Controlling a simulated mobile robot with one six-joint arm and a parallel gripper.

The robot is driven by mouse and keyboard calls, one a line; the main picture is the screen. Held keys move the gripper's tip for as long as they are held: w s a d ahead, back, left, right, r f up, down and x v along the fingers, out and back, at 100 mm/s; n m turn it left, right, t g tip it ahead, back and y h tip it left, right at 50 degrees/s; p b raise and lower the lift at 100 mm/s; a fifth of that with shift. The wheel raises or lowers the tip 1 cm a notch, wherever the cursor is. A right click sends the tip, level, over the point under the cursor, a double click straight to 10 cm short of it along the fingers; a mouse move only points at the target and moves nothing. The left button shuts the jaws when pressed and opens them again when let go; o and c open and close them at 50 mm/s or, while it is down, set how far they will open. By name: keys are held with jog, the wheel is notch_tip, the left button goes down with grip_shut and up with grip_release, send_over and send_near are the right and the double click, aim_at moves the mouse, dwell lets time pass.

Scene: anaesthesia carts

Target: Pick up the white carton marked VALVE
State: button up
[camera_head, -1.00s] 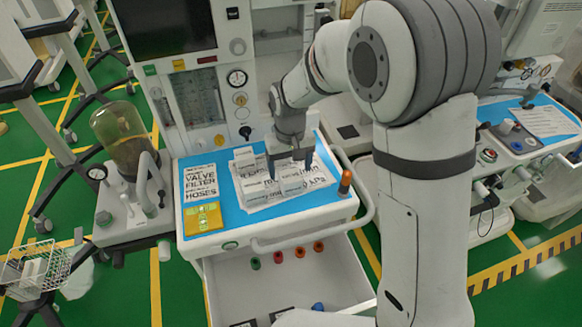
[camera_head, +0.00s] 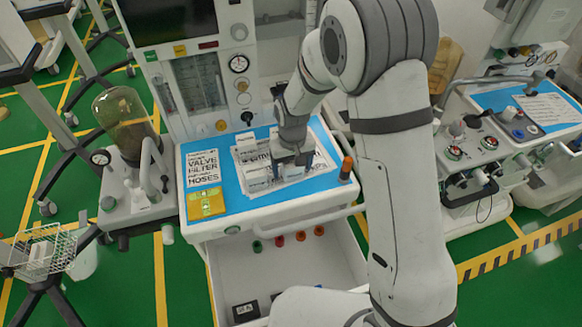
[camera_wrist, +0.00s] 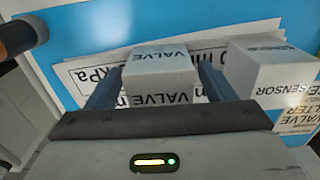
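The white carton marked VALVE (camera_wrist: 160,72) stands on the printed sheet, between the two fingers of my gripper (camera_wrist: 157,88) in the wrist view. The fingers are open, one along each side of the carton, with little room beside it. I cannot tell whether either finger touches it. In the head view my gripper (camera_head: 292,160) is down at the cart top, and its fingers partly hide the carton (camera_head: 292,173).
A second white carton marked SENSOR (camera_wrist: 272,72) stands close beside my right finger. An orange-capped cylinder (camera_head: 346,168) is at the right edge. An open drawer (camera_head: 280,270) lies below.

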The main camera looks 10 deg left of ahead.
jog(key=c, duration=1)
jog(key=shift+c, duration=0.2)
jog(key=shift+r, duration=0.1)
